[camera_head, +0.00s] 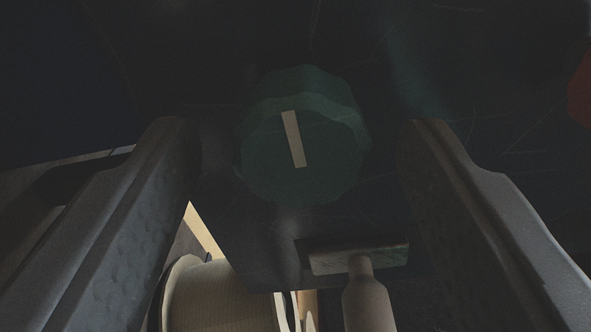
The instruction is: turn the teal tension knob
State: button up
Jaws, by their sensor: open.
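The teal tension knob (315,153) is dark and scalloped, with a pale pointer line on its face that is tilted slightly from vertical. It sits on a dark panel in the upper middle of the head camera view. My gripper (300,150) is open, with one finger to the left of the knob and one to the right. There are visible gaps on both sides, and neither finger appears to touch the knob. The picture is dim, so the depth between the fingertips and the knob is hard to tell.
A dark scratched panel (480,90) spreads behind the knob. Below the knob is a handle with a flat plate (358,257) and a rounded grip. A pale ribbed roll (218,297) lies at lower left. A red part (580,92) shows at the right edge.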

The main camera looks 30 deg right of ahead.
jog(key=b+v, duration=0.2)
jog(key=v, duration=0.5)
jog(key=shift+f, duration=0.15)
dwell(0.9)
jog(key=s+d+f+n+y+b, duration=0.1)
jog(key=f+b, duration=0.4)
jog(key=f, duration=0.5)
jog(key=s+d+f+n+y+b, duration=0.2)
jog(key=s+f+n+y+b, duration=0.2)
jog(key=f, duration=0.6)
jog(key=s+d+f+n+y+b, duration=0.1)
jog(key=f+n+y+b, duration=0.3)
jog(key=f, duration=0.6)
jog(key=shift+s+d+f+t+y+b, duration=0.35)
jog(key=shift+s+y+b, duration=0.3)
jog(key=shift+y+b, duration=0.25)
jog(key=shift+a+r, duration=0.1)
